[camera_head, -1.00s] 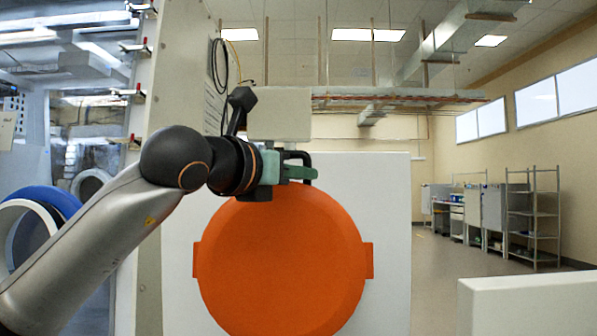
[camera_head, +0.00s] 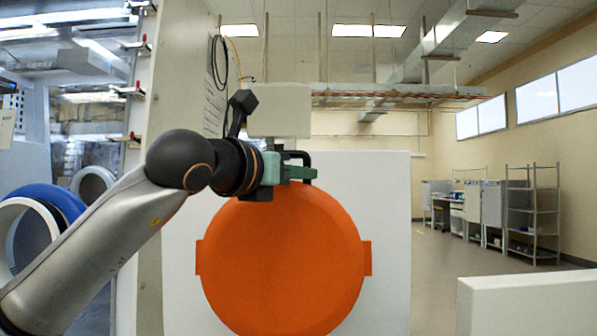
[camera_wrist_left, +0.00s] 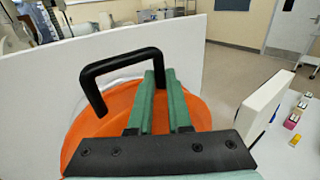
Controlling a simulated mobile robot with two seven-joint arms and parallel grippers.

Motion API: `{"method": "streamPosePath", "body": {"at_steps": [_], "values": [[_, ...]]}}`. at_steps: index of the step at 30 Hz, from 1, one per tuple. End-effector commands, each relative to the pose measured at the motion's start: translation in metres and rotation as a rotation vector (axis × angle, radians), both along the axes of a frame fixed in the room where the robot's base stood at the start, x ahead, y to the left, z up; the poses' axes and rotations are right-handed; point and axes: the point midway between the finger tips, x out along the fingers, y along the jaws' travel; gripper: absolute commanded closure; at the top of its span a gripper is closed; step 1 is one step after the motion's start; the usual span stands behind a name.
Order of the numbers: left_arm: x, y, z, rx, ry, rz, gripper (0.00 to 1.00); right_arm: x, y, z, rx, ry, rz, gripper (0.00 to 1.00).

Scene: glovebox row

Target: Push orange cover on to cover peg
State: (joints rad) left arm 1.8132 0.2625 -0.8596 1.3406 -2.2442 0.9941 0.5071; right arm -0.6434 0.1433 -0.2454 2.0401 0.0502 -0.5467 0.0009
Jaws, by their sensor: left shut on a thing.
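The orange cover (camera_head: 283,262) is a large round disc with a tab on each side, upright in front of a white panel. A black handle (camera_head: 306,156) shows at its top, and it also shows in the left wrist view (camera_wrist_left: 122,62) as a squared bar. My left gripper (camera_head: 300,173) has green fingers and reaches in from the left above the cover. In the left wrist view my left gripper (camera_wrist_left: 158,75) is shut on one leg of the handle. The cover peg is not visible. My right gripper is not in view.
The white panel (camera_head: 388,220) stands behind the cover. A glovebox front with a blue-rimmed port (camera_head: 62,200) is at the left. A low white block (camera_head: 525,305) is at the lower right. Metal shelving (camera_head: 533,215) stands far back, with open floor before it.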

Motion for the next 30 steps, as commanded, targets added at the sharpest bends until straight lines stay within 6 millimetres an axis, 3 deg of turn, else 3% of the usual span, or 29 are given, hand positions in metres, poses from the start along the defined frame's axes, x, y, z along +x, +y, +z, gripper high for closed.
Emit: {"method": "streamPosePath", "body": {"at_steps": [30], "values": [[0.019, 0.0, 0.0, -0.001, -0.005, -0.001, 1.0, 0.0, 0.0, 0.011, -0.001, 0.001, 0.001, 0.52]]}}
